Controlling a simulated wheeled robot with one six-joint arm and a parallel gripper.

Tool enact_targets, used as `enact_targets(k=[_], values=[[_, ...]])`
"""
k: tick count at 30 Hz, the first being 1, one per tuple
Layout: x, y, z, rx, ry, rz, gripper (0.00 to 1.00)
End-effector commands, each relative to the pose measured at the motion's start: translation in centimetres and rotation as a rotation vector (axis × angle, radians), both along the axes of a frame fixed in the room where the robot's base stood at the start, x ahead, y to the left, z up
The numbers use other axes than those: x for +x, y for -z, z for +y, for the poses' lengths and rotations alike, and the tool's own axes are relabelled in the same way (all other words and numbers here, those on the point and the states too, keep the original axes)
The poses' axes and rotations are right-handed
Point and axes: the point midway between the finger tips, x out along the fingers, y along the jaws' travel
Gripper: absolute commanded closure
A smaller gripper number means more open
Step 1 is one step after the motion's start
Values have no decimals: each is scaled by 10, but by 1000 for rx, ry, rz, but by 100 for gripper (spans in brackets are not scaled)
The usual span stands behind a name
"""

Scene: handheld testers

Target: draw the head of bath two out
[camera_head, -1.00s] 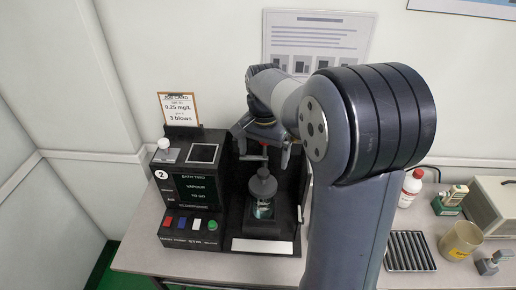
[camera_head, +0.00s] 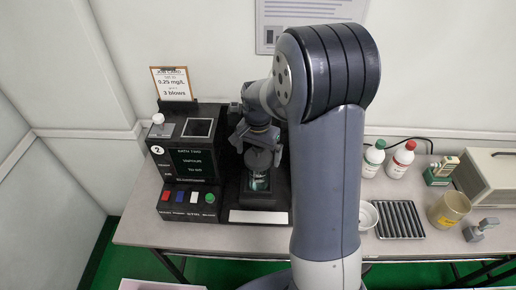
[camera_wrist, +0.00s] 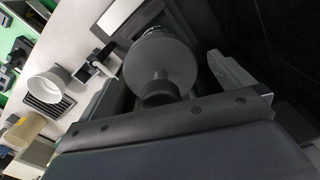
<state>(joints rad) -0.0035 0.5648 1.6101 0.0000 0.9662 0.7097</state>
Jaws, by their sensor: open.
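Bath two (camera_head: 188,165) is the black unit marked 2 at the left of the bench, with a screen and a row of coloured buttons. Its head (camera_head: 260,160) is a dark round piece over a glass vessel (camera_head: 259,182) in the bay on the right of the unit. In the wrist view the head (camera_wrist: 160,62) shows as a grey disc with a narrower neck towards me. My gripper (camera_head: 262,142) is at the top of the head, and its fingers (camera_wrist: 168,88) stand open on either side of the neck. Whether they touch it I cannot tell.
A job card (camera_head: 172,84) stands on the unit, beside a white knob (camera_head: 158,119). On the right are bottles (camera_head: 400,160), a slatted tray (camera_head: 400,219), a beige cup (camera_head: 449,209) and a white dish (camera_head: 367,215). Black bay walls close in around my gripper.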

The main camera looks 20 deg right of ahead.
Motion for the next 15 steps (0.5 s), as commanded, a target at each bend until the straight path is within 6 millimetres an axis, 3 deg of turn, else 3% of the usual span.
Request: enact_targets(k=[3,15], values=[[0,0,0,0,0,0,1],[0,0,0,0,0,0,34]])
